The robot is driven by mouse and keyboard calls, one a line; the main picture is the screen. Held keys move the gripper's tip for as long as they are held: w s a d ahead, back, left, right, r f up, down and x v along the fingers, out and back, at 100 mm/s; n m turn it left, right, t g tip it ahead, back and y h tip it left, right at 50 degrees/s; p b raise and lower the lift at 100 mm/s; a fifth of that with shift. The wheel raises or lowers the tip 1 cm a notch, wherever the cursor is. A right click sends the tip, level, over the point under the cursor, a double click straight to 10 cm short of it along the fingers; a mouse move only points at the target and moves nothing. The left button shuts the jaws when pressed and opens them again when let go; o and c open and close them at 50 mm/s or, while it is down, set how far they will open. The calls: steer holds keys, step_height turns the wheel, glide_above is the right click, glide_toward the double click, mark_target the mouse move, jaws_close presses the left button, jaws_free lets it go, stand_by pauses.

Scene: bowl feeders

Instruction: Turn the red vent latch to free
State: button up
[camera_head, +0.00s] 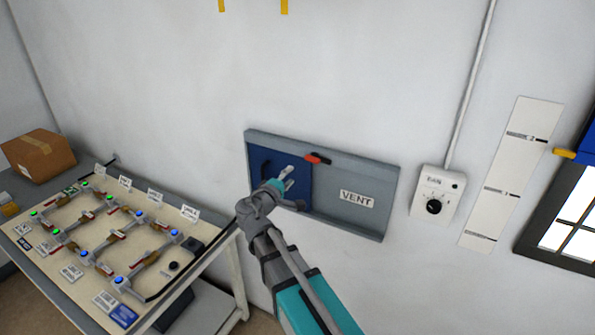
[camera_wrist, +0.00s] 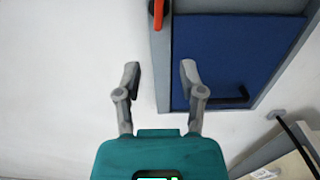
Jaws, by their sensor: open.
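The red vent latch (camera_head: 316,159) is a small red lever with a black end, at the upper right edge of the blue door (camera_head: 263,158) on the grey vent panel (camera_head: 380,228). In the head view it lies nearly level with the panel's tilted top edge. In the wrist view, part of the latch (camera_wrist: 158,14) shows at the top edge, beyond my fingertips. My gripper (camera_head: 287,175) is in front of the blue door, left of and below the latch. In the wrist view, my gripper (camera_wrist: 160,72) has its fingers apart with nothing between them.
A black door handle (camera_wrist: 236,97) sits on the blue door. A white dial box (camera_head: 437,194) is on the wall right of the panel. A table (camera_head: 50,283) with a lit fixture board stands at the left.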

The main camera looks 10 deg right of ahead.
mark_target(310, 161)
steer(key=a+m+g+h, duration=0.1)
steer(key=m, duration=0.1)
steer(key=w+a+m+g+h+p, duration=0.1)
steer(key=g, duration=0.1)
steer(key=a+m+g+h, duration=0.1)
steer(key=m+g+h, duration=0.1)
steer(key=shift+w+r+m, duration=0.15)
steer(key=shift+r+m, duration=0.15)
steer(key=x, duration=1.3)
steer(key=shift+w+d, duration=0.1)
steer(key=shift+d, duration=0.2)
